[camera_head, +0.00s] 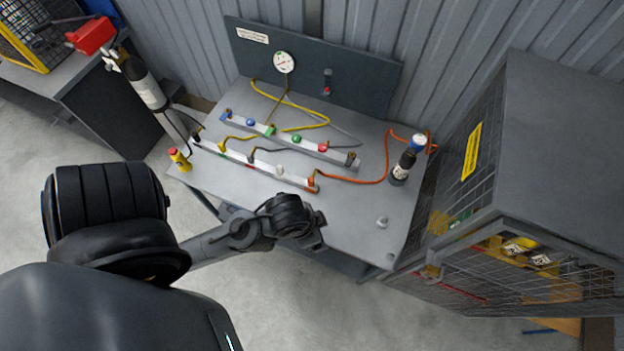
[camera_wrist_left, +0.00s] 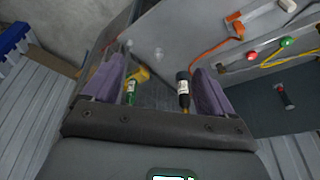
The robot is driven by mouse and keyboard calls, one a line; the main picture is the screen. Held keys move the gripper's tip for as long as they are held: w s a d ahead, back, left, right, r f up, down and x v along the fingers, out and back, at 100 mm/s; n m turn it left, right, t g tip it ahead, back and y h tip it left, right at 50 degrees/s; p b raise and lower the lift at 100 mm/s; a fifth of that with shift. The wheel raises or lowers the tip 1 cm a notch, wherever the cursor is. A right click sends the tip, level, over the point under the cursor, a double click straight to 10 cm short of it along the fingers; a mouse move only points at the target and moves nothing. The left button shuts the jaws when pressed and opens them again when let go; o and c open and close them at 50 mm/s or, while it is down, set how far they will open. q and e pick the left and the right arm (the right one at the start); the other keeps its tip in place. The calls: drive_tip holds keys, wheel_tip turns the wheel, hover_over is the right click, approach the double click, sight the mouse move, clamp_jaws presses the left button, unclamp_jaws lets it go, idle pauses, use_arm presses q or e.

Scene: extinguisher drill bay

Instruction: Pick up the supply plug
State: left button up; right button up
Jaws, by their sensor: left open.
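An orange hose (camera_head: 362,181) runs over the grey bench from an orange plug-like end (camera_head: 312,181) at the right end of the front rail. I cannot tell for sure that this end is the supply plug. The hose's other end nears a round gauge (camera_head: 419,141). In the left wrist view the orange hose (camera_wrist_left: 205,50) and its orange end (camera_wrist_left: 236,26) show at the top. My left gripper (camera_head: 314,238) is over the bench's front edge, below and apart from that orange end. Its purple fingers (camera_wrist_left: 157,75) are open with nothing held. My right gripper is not in view.
The bench (camera_head: 345,218) carries two rails with coloured knobs (camera_head: 295,139), yellow and grey hoses and a black cylinder (camera_head: 403,165). A yellow bottle (camera_head: 180,159) stands at its left. A mesh cage (camera_head: 500,255) stands close at right. The bench's front right is mostly clear.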

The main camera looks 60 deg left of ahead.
use_arm(q)
drive_tip(key=shift+c, duration=0.5)
drive_tip(key=shift+a, duration=0.1)
drive_tip(key=c, duration=0.4)
